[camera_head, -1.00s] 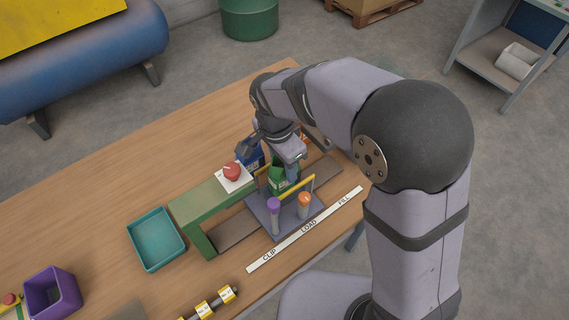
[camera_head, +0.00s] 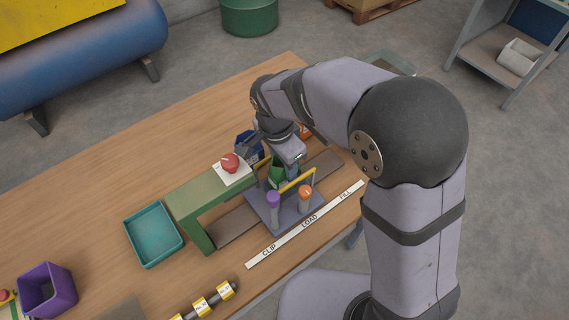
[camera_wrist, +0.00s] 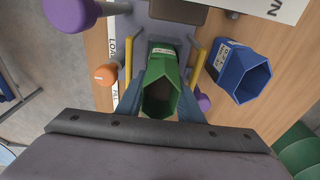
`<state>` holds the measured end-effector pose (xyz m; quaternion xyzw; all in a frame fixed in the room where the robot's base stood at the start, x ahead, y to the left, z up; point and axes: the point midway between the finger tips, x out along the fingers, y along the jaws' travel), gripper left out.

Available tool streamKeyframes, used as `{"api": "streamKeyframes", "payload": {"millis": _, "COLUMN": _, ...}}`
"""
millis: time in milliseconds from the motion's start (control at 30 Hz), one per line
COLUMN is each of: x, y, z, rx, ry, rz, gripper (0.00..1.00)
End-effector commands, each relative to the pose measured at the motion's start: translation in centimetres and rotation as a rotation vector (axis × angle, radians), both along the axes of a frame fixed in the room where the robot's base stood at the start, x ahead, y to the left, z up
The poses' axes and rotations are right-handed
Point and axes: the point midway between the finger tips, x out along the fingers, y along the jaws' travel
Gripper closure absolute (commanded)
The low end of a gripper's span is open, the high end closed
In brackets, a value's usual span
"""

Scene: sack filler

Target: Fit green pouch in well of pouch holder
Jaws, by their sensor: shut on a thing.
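The green pouch (camera_head: 275,172) is upright between the two yellow rails of the grey pouch holder (camera_head: 256,203). In the wrist view the pouch (camera_wrist: 160,75) shows its open top and a white label on its rim. My gripper (camera_wrist: 160,105) is shut on the pouch, with a blue finger on each side. In the head view my gripper (camera_head: 287,166) is over the holder and hides part of the pouch. The holder also carries a purple-topped post (camera_head: 273,200) and an orange-topped post (camera_head: 305,192). The well and the pouch's bottom are hidden, so I cannot tell how deep it sits.
A blue pouch (camera_wrist: 240,72) stands close beside the holder. A green bridge-shaped frame (camera_head: 190,205) with a red button (camera_head: 230,162) spans the brown track. A teal tray (camera_head: 153,235) and a purple bin (camera_head: 47,290) lie left. A label strip (camera_head: 305,223) runs along the front.

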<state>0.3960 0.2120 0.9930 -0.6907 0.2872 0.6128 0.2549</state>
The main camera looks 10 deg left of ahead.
Motion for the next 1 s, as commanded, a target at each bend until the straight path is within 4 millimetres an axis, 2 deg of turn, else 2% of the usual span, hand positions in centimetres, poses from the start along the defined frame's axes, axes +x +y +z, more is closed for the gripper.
{"api": "streamKeyframes", "payload": {"millis": 500, "x": 0.00, "y": 0.00, "z": -0.60, "rx": 0.000, "ry": 0.000, "rz": 0.000, "gripper": 0.87}}
{"api": "streamKeyframes", "payload": {"millis": 533, "x": 0.00, "y": 0.00, "z": -0.60, "rx": 0.000, "ry": 0.000, "rz": 0.000, "gripper": 0.59}}
{"api": "streamKeyframes", "payload": {"millis": 600, "x": 0.00, "y": 0.00, "z": -0.60, "rx": 0.000, "ry": 0.000, "rz": 0.000, "gripper": 0.45}}
{"api": "streamKeyframes", "payload": {"millis": 867, "x": -0.01, "y": 0.01, "z": -0.51, "rx": 0.000, "ry": 0.000, "rz": 0.000, "gripper": 0.45}}
{"api": "streamKeyframes", "payload": {"millis": 1000, "x": 0.00, "y": 0.15, "z": 0.31, "rx": 0.001, "ry": -0.003, "rz": -0.001, "gripper": 0.45}}
